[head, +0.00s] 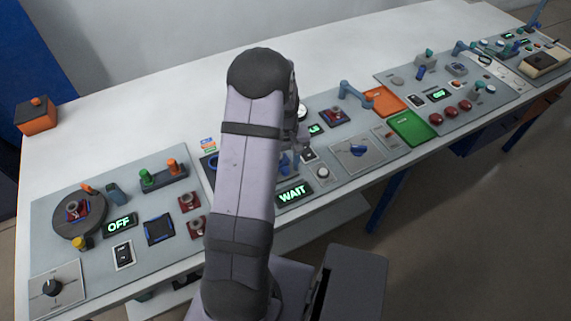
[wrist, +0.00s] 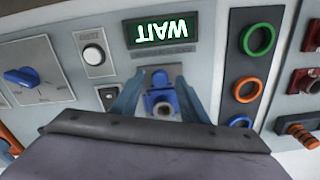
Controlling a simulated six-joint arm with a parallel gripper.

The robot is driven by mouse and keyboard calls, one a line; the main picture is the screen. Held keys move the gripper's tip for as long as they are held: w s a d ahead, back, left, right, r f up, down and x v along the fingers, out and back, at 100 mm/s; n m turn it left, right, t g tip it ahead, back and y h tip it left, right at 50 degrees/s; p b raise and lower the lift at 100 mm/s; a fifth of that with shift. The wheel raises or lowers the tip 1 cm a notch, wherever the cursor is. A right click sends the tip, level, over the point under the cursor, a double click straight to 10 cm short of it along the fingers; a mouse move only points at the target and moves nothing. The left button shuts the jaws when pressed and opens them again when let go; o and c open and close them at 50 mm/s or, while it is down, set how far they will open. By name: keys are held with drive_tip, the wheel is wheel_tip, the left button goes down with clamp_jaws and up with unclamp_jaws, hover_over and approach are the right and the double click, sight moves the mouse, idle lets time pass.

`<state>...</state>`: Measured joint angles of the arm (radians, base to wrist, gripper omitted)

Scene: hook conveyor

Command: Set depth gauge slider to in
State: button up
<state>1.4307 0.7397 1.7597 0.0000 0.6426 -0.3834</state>
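My gripper (wrist: 157,88) shows in the wrist view as two blue-grey fingers, spread apart. Between them is a small fitting (wrist: 160,101) with a blue top and a pale round socket. I cannot tell whether the fingers touch it, or whether it is the depth gauge slider; no depth gauge label is readable. The dark edge of my gripper body hides its near side. In the head view my arm covers much of this panel, and only some blue parts show beside it. A round white-faced dial (head: 302,111) is partly hidden behind the arm.
A lit WAIT display (head: 292,193), a white round button (wrist: 94,55) and a blue knob (wrist: 22,77) are close by. Orange, green and blue rings line a strip (wrist: 249,62). A blue-grey hooked arm (head: 354,92) stands up farther right. The back tabletop is mostly clear.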

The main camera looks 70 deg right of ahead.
drive_tip(key=shift+f, duration=0.55)
clamp_jaws()
drive_tip(key=w+d+b, duration=0.3)
drive_tip(key=w+d, duration=0.6)
drive_tip(key=shift+w+d, duration=0.3)
drive_tip(key=shift+d, duration=0.1)
drive_tip(key=shift+w+r, duration=0.1)
drive_tip(key=shift+d, duration=0.1)
drive_tip(key=shift+c, duration=0.9)
unclamp_jaws()
drive_tip(key=shift+o, duration=0.9)
drive_tip(key=shift+w, duration=0.1)
